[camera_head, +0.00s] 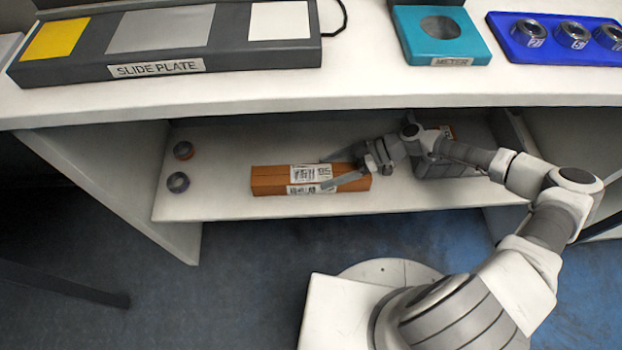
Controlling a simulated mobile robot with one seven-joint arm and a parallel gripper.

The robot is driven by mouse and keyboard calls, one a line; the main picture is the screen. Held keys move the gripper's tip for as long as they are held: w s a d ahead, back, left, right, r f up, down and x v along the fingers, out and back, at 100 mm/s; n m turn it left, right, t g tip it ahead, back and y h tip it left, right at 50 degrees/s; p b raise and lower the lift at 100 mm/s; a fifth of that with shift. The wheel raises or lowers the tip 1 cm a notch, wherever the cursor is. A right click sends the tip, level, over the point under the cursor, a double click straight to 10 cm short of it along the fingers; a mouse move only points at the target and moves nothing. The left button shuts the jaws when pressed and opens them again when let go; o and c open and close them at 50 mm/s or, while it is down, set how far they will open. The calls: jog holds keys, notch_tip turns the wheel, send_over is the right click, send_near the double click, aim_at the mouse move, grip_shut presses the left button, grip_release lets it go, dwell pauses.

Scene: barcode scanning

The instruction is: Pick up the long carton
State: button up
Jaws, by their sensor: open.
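The long carton (275,180) is an orange-brown box with white printed labels. It lies lengthwise on the lower shelf, under the tabletop, near the middle of the picture. My gripper (332,172) reaches in from the right at the carton's right part. Its fingers are open, one reaching over the labelled front side and one toward the carton's far side. Whether the fingers touch the carton cannot be told. Part of the carton's right end is hidden by my gripper.
A dark grey item (445,168) sits behind my arm at the right. The tabletop (200,105) overhangs the shelf and carries a slide plate (165,65), a teal meter (440,40) and a blue tray (545,55).

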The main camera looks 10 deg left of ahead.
aim_at(321, 172)
jog(key=shift+x, duration=1.55)
jog(key=shift+a+r, duration=0.1)
jog(key=shift+c, duration=0.3)
grip_shut()
jog(key=shift+r, duration=0.1)
